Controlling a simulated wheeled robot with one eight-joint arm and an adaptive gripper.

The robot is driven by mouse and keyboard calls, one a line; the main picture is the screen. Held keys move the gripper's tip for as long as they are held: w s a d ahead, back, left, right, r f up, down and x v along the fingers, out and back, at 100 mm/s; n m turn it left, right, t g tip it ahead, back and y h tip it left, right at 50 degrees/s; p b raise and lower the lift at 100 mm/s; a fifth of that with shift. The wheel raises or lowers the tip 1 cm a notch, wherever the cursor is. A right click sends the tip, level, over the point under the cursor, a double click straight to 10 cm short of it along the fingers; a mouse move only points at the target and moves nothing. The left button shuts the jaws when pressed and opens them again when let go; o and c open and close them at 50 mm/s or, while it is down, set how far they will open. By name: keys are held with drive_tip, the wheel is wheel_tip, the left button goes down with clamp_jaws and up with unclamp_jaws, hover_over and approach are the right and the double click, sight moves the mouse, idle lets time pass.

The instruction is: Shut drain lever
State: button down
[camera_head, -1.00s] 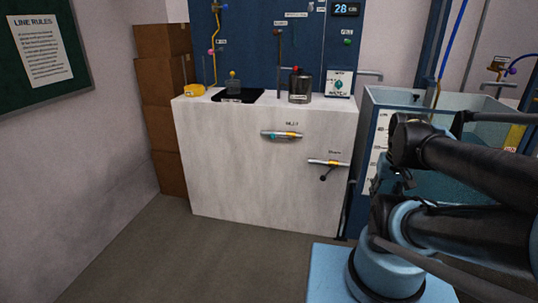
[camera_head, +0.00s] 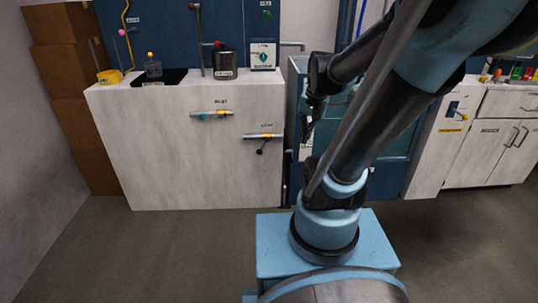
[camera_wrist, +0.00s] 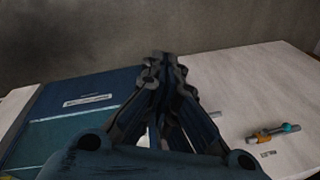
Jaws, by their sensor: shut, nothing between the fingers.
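The drain valve (camera_head: 264,136) is a short yellow-and-silver pipe on the right part of the white cabinet front, with a small label above it. Its black lever (camera_head: 260,150) hangs below the pipe, slanting down to the left. My gripper (camera_head: 305,138) is right of the valve, in front of the blue tank, and apart from the lever. In the wrist view my gripper (camera_wrist: 163,60) is shut and empty. There the lever cannot be made out; a pale piece of pipe (camera_wrist: 216,114) shows just beside the fingers.
The blue tank (camera_head: 296,85) stands beside the cabinet. The floor (camera_head: 160,250) in front is clear.

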sight(263, 146)
drive_tip(key=w+a+f+m+y, duration=0.1)
drive_tip(key=w+f+m, duration=0.25)
drive_tip(key=w, duration=0.75)
drive_tip(key=w+a+f+m+y, duration=0.15)
drive_tip(key=w+m, duration=0.35)
drive_tip(key=w, duration=0.7)
drive_tip(key=w+f+m+y, duration=0.1)
drive_tip(key=w+f+m, duration=0.3)
drive_tip(key=w+f, duration=0.3)
drive_tip(key=w+d+f+m+g+y, duration=0.1)
drive_tip(key=w+f+m, duration=0.2)
drive_tip(key=w+f, duration=0.4)
wheel_tip(263, 146, down, 6)
drive_tip(key=shift+d+m+y, duration=0.25)
drive_tip(key=shift+m+y, duration=0.1)
drive_tip(key=shift+w+a+f, duration=0.2)
drive_tip(key=shift+a+f, duration=1)
drive_tip(key=shift+a, duration=0.3)
drive_tip(key=shift+w+a+f, duration=0.2)
drive_tip(key=shift+a+f, duration=0.95)
drive_tip(key=shift+a, duration=0.4)
drive_tip(key=shift+w+a+f, duration=0.2)
drive_tip(key=shift+a+f, duration=1)
drive_tip(key=shift+a, duration=0.3)
